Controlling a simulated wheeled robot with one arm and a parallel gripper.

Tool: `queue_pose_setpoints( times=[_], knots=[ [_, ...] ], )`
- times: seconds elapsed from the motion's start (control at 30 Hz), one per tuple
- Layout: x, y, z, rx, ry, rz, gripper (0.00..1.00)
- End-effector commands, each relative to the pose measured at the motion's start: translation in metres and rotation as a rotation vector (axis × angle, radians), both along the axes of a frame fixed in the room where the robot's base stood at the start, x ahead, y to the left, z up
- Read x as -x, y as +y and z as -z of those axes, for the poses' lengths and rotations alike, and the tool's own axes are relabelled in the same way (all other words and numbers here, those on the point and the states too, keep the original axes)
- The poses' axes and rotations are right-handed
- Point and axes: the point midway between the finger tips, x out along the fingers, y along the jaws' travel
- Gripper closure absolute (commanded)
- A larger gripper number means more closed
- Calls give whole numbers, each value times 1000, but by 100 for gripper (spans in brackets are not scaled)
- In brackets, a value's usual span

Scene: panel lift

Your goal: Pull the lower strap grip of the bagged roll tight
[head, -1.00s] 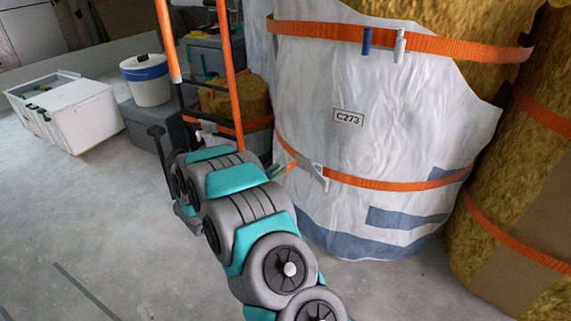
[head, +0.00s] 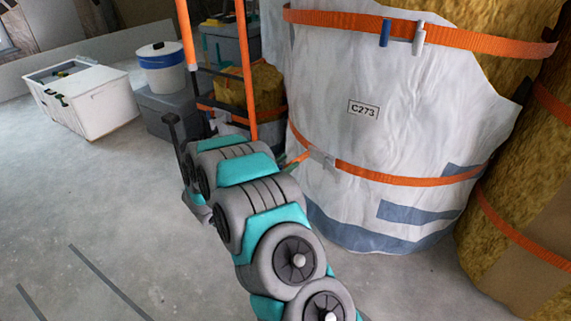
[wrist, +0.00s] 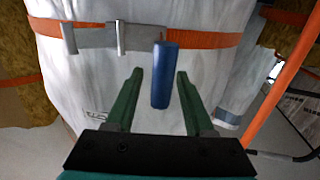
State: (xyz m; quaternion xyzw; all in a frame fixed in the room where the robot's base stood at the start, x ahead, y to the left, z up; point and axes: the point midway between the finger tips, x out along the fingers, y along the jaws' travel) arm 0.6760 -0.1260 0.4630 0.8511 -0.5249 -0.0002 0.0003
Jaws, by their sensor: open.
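The bagged roll (head: 400,110) stands upright in white wrap marked C273. Its orange lower strap (head: 400,180) carries a grey buckle (head: 322,158). My gripper (head: 298,161) is at the left side of the roll by this buckle. In the wrist view my gripper (wrist: 160,72) has its two green fingers apart. A blue grip (wrist: 164,62) shows between them, with visible gaps on both sides. The orange strap (wrist: 200,41) and grey buckle (wrist: 110,36) lie beyond the fingertips. How deep the blue grip sits between the fingers is unclear.
An upper strap (head: 470,40) has a blue tab (head: 385,33) and a white tab (head: 419,38). An unwrapped roll (head: 520,215) stands close on the right. An orange-railed frame (head: 246,75) rises behind my arm. A white cooler (head: 95,105) stands far left; floor in front is open.

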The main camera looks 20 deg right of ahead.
Motion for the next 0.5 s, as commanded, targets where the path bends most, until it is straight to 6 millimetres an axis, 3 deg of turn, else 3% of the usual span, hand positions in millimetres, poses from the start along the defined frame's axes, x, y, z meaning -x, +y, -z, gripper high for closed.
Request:
queue_pose_setpoints(
  times=[0.17,0.5],
  knots=[
    [5,13,0,0,-1,-3,47],
    [27,57,0,-1,-2,-4,47]
  ],
)
